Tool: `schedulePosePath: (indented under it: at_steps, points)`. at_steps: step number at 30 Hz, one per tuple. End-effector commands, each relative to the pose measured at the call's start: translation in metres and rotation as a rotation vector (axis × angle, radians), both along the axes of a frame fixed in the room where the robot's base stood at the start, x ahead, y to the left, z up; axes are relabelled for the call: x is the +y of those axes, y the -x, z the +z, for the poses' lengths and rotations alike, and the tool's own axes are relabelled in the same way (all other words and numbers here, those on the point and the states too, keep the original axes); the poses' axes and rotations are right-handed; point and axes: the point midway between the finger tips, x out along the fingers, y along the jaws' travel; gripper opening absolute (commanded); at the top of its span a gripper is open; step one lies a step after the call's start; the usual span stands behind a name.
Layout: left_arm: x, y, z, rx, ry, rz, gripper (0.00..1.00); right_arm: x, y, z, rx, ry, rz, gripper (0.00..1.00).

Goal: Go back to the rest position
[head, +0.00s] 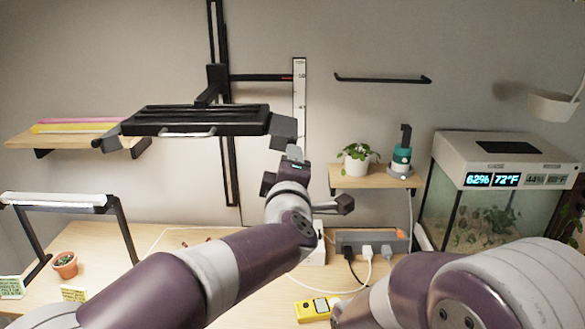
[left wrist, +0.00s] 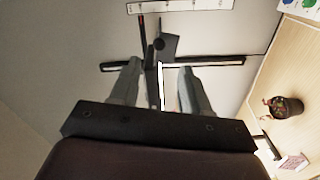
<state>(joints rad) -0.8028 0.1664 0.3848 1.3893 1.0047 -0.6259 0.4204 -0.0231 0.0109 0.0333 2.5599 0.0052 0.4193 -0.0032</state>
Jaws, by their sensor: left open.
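My left gripper (left wrist: 159,66) is open in the left wrist view. Its two grey fingers stand apart, with a thin white strip and a dark bar showing between them. In the head view my left arm reaches up from the lower left to the right end of a dark panel (head: 200,117) with a pale handle. The fingers are hard to tell from the panel's end there. I cannot tell whether they touch it. Part of my right arm fills the lower right of the head view; its gripper is not in view.
A ruler (head: 299,95) and a black vertical rail (head: 231,165) are on the wall. A glass tank (head: 470,200) stands right. A power strip (head: 369,240) and yellow device (head: 314,309) lie on the desk.

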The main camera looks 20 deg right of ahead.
Motion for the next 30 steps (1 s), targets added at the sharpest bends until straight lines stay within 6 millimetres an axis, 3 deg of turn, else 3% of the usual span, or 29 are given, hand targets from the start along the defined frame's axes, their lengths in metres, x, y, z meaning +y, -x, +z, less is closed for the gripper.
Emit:
schedulePosePath:
  at_steps: [3,5,8,9,11,13,15,18,21,24,27,30]
  points:
    - [-0.002,0.001,-0.002,0.003,-0.022,-0.012,0.47,0.000,0.000,0.000,0.000,0.000,0.000,0.23]
    - [-0.014,0.006,-0.013,0.016,-0.099,-0.078,0.47,0.000,0.000,0.000,0.000,0.000,0.000,0.23]
    - [-0.034,0.032,-0.072,0.080,-0.371,-0.273,0.47,0.000,0.000,0.000,0.000,0.000,0.000,0.23]
    - [-0.026,0.046,-0.106,0.125,-0.524,-0.368,0.47,0.000,0.000,0.000,0.000,0.000,0.000,0.23]
    - [0.006,0.064,-0.157,0.210,-0.742,-0.486,0.47,0.000,0.000,0.001,0.000,0.000,0.000,0.23]
    - [0.056,0.087,-0.206,0.325,-0.944,-0.600,0.47,0.000,0.000,0.001,0.000,0.000,0.000,0.23]
    - [0.112,0.115,-0.244,0.451,-1.099,-0.697,0.47,0.000,0.000,0.002,0.000,0.000,0.000,0.23]
    - [0.194,0.161,-0.283,0.646,-1.245,-0.810,0.47,0.000,0.000,0.003,0.000,0.000,0.000,0.23]
    - [0.261,0.208,-0.303,0.824,-1.309,-0.880,0.47,0.000,0.000,0.003,0.000,0.000,0.000,0.23]
    - [0.310,0.242,-0.311,0.958,-1.295,-0.867,0.47,0.000,0.000,0.004,0.000,0.000,0.000,0.23]
    - [0.336,0.244,-0.307,1.006,-1.240,-0.779,0.47,0.000,0.000,0.004,0.000,0.000,0.000,0.23]
    - [0.344,0.243,-0.306,1.022,-1.220,-0.751,0.47,0.000,0.000,0.004,0.000,0.000,0.000,0.23]
